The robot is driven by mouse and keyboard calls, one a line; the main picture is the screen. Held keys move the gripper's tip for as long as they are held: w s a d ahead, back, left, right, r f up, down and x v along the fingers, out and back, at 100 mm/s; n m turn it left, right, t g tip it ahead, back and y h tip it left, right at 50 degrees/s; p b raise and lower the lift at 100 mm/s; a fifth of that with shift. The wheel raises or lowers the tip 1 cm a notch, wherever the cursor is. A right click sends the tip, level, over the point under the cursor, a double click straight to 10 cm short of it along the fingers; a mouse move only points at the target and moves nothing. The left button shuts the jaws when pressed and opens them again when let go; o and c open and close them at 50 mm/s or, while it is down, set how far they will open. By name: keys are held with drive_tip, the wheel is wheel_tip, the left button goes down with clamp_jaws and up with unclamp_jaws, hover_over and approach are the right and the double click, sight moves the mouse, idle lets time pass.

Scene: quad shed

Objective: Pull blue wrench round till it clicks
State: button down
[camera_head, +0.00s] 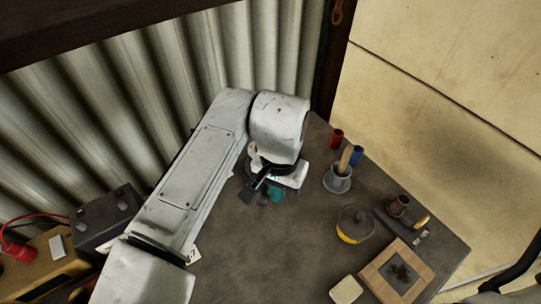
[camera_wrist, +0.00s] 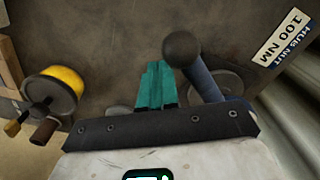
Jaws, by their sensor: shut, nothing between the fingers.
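The blue wrench (camera_wrist: 205,82) shows in the wrist view, its shaft slanting up to a dark round knob (camera_wrist: 182,48). Its lower end is hidden behind my gripper's black plate. A round grey metal part (camera_wrist: 232,84) lies behind the shaft. My gripper (camera_wrist: 157,68) has teal fingers that are shut together and empty. They are just left of the wrench shaft, beside it and not around it; I cannot tell whether they touch. In the head view my gripper (camera_head: 275,194) is low over the dark table, and my arm hides most of the wrench area.
A label reading 100 NM (camera_wrist: 281,38) lies right of the wrench. On the table's right are a grey cup (camera_head: 338,180), a yellow-bottomed jar (camera_head: 353,228), a wooden frame (camera_head: 420,262) and red (camera_head: 337,136) and blue (camera_head: 357,156) cans. Corrugated wall (camera_head: 110,85) stands behind my arm.

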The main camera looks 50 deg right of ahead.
drive_tip(key=shift+w+a, duration=0.7)
drive_tip(key=shift+a, duration=0.3)
idle(1.1)
drive_tip(key=shift+s+d, duration=0.1)
drive_tip(key=shift+s, duration=0.05)
drive_tip(key=shift+s+d+p, duration=0.4)
drive_tip(key=shift+s+d, duration=0.1)
drive_tip(key=shift+s, duration=0.2)
wheel_tip(320, 180, up, 9)
drive_tip(key=p, duration=0.7)
drive_tip(key=shift+p, duration=0.35)
